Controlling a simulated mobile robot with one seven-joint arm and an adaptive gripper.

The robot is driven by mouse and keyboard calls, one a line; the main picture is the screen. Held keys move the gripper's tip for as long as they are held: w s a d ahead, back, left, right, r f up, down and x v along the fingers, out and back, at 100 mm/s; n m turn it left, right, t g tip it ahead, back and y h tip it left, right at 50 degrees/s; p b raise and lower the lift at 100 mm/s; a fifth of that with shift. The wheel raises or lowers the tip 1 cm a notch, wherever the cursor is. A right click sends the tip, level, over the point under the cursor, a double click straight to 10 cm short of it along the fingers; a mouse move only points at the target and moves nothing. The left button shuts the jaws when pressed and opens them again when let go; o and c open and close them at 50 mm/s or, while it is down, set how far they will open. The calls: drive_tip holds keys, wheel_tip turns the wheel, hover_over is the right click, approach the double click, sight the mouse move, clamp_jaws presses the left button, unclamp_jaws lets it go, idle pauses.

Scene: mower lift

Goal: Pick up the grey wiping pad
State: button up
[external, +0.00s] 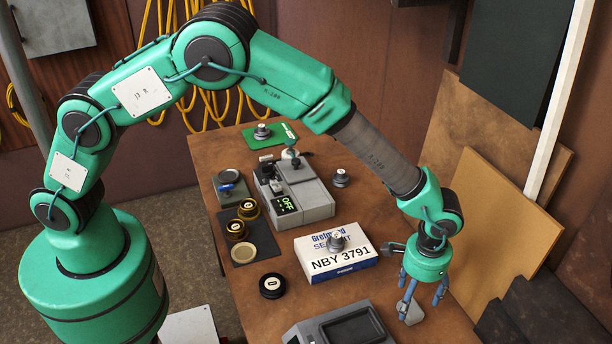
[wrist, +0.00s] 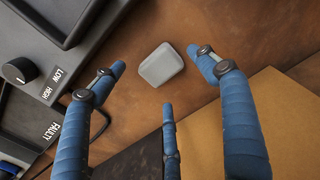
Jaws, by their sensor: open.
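The grey wiping pad (wrist: 160,65) lies flat on the brown table in the wrist view, a small rounded block. In the external view the pad (external: 410,313) shows partly below my gripper, near the table's right side. My gripper (external: 422,290) hangs over the pad, pointing down. In the wrist view my gripper's blue fingers (wrist: 160,85) are spread open around the pad, with a gap on each side. Nothing is held. I cannot tell the exact height of the fingertips above the table.
A dark device (external: 350,326) with a knob and LOW/HIGH labels stands left of the pad. A white box (external: 345,262) marked NBY 3791 lies behind it. A grey unit (external: 315,200) with a green display stands farther back. Boards (external: 492,225) lean at the right.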

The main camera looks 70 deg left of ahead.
sight(411, 307)
drive_tip(key=shift+f+b, duration=0.3)
drive_tip(key=shift+f, duration=2.15)
drive_tip(key=shift+c, duration=0.5)
drive_tip(key=c, duration=1.3)
